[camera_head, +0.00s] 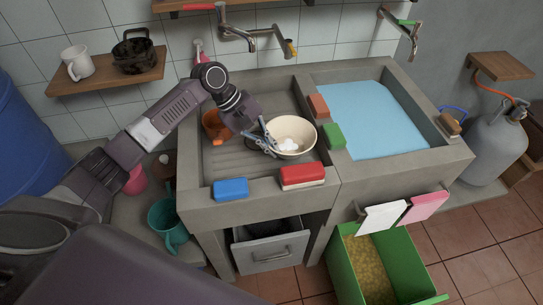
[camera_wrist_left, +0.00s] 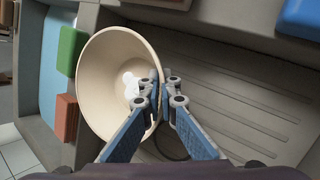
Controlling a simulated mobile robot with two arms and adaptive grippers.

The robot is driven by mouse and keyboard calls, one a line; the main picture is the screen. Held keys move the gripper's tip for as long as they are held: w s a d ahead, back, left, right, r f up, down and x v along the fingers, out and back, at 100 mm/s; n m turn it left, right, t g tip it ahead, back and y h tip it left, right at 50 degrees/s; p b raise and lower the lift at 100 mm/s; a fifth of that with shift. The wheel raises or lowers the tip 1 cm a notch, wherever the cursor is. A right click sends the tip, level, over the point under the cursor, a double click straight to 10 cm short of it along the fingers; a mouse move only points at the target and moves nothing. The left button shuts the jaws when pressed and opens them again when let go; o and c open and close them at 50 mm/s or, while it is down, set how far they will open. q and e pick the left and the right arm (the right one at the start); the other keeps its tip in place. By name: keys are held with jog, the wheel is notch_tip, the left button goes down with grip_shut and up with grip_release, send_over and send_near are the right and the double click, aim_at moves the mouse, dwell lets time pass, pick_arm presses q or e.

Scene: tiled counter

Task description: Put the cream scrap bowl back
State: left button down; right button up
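The cream scrap bowl (camera_head: 306,140) is over the right side of the grey drainboard, by the divider to the water basin. It holds white scraps (camera_head: 288,145). It also fills the left middle of the left wrist view (camera_wrist_left: 100,75). My left gripper (camera_head: 268,139) is at the bowl's left rim. In the left wrist view its two blue fingers (camera_wrist_left: 161,90) are close together, one inside the bowl and one outside, with the rim pinched between them. I cannot tell whether the bowl touches the drainboard. My right gripper is not in view.
A red-and-white block (camera_head: 302,177) and a blue sponge (camera_head: 231,188) lie on the front ledge. Green (camera_head: 333,136) and orange-red (camera_head: 318,106) blocks sit on the divider. An orange pot (camera_head: 213,124) stands behind my arm. A green bin (camera_head: 345,265) stands on the floor, holding yellowish contents.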

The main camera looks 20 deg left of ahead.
pick_arm(q)
notch_tip(320, 180, down, 4)
jog(key=shift+f, duration=0.1)
jog(key=c, duration=2.2)
grip_release()
jog(key=shift+o, duration=0.2)
jog(key=v, duration=1.2)
